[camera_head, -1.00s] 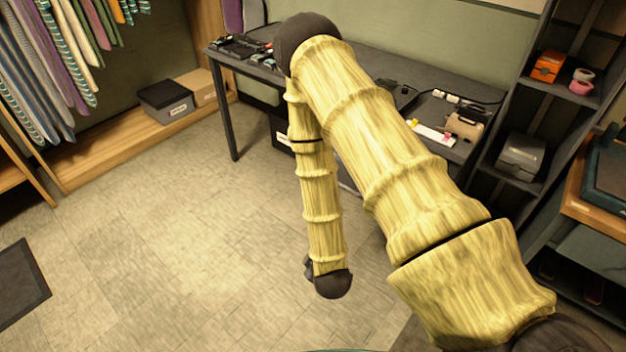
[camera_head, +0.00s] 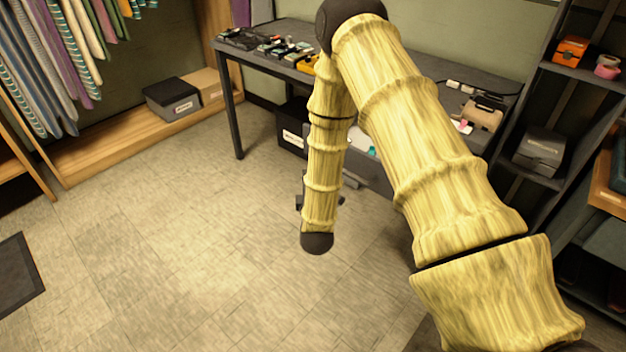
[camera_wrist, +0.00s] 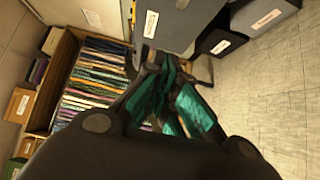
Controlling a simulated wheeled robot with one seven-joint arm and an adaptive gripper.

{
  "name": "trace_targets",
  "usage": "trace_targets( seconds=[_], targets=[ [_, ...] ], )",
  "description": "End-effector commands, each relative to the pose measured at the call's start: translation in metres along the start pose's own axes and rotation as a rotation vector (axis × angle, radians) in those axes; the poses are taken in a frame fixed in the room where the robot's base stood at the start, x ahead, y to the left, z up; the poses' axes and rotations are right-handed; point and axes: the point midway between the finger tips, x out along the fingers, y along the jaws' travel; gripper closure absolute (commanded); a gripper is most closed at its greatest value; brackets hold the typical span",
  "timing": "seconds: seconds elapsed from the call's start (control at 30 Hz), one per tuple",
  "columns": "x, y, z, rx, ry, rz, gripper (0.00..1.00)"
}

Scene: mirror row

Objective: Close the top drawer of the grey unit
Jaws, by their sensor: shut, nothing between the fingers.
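The grey unit's drawer (camera_head: 373,170) stands pulled out under the dark table in the head view. Its pale inside and a small teal item show, but my arm covers its left part. In the wrist view a grey box-like front (camera_wrist: 188,28) with a white label is just beyond my fingers; I take it to be the drawer front, but cannot be sure. My gripper (camera_wrist: 172,95), with teal pads, is shut and empty, close to that front; whether it touches cannot be told. In the head view my gripper is mostly hidden behind my forearm.
The table (camera_head: 395,62) holds several small devices. A dark labelled box (camera_head: 291,128) stands on the floor under it. Shelves (camera_head: 545,120) stand at the right, and hanging clothes (camera_head: 50,60) at the left.

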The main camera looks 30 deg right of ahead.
Motion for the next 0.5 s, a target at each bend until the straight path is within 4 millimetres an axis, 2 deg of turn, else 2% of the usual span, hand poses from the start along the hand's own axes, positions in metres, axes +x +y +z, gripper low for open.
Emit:
trace_targets(
  seconds=[0.4,0.5],
  targets=[
    [0.071,0.000,0.001,0.003,-0.002,0.001,1.00],
    [0.077,0.000,0.011,0.002,-0.002,-0.001,1.00]
  ],
)
